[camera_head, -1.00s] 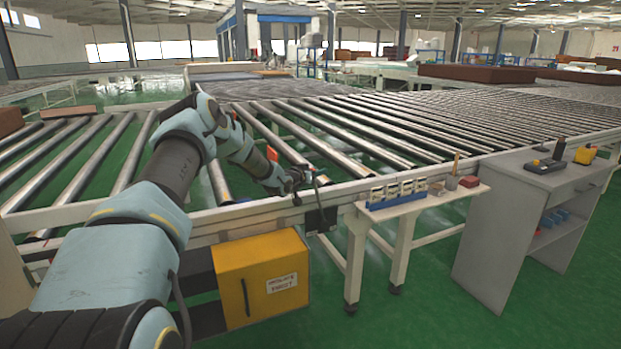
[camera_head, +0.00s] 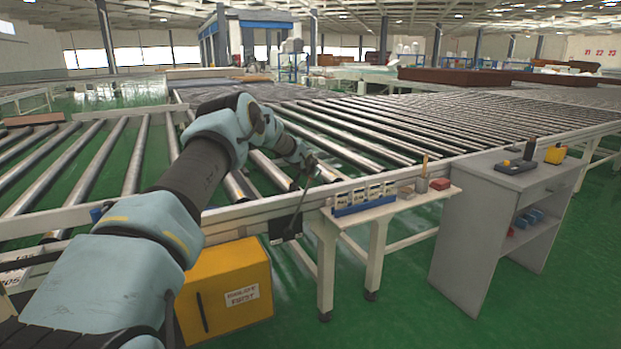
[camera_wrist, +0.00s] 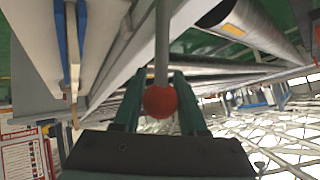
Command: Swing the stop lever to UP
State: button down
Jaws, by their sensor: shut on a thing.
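The stop lever (camera_head: 303,188) is a thin rod on the conveyor's near side rail. It rises from a dark plate (camera_head: 284,229) and leans up and to the right. In the wrist view its grey rod (camera_wrist: 161,45) ends in a red ball knob (camera_wrist: 160,101). My gripper (camera_head: 310,166) is at the lever's top end, above the rail. In the wrist view my gripper (camera_wrist: 160,92) has its two dark green fingers on either side of the knob, shut on it. Any UP marking is too small to read.
The roller conveyor (camera_head: 252,205) lies behind the lever. A yellow cabinet (camera_head: 225,292) stands below the rail at left. A small shelf (camera_head: 400,203) with a blue rack (camera_head: 364,207) is just right of the lever. A grey desk (camera_head: 480,230) stands farther right.

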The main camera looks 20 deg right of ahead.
jog(key=shift+d, duration=0.2)
jog(key=shift+c, duration=2.3)
grip_release()
jog(key=shift+f, duration=0.1)
jog(key=b+v, duration=0.2)
jog(key=v, duration=0.8)
jog(key=shift+s+a+r+b, duration=0.15)
jog(key=shift+s+r+b, duration=0.1)
jog(key=shift+s+b, duration=0.05)
